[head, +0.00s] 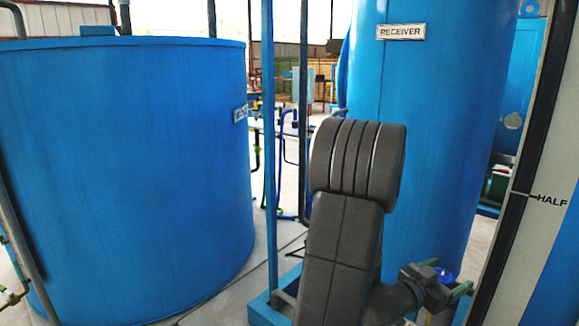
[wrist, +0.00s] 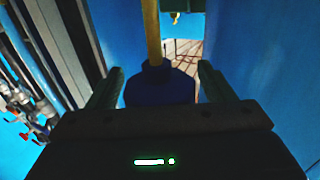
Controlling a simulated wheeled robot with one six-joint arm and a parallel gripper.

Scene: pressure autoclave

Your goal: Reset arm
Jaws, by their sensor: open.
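My arm shows in dark grey in the middle of the head view, folded in front of the blue receiver tank. My gripper (head: 448,281) is at the lower right of that view, close to the tank's foot. In the wrist view my gripper (wrist: 160,70) has its two dark green fingers apart. A dark blue rounded part (wrist: 160,88) with a yellow stem (wrist: 153,35) shows between the fingers. A small blue part (head: 443,273) also shows by the gripper in the head view. I cannot tell whether the fingers touch it.
The receiver tank (head: 430,110) stands behind my arm. A wide blue tank (head: 120,170) fills the left. A thin blue post (head: 269,130) rises between them. A pale panel marked HALF (head: 520,210) is at the right edge. Pipes and valves (wrist: 25,105) show left in the wrist view.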

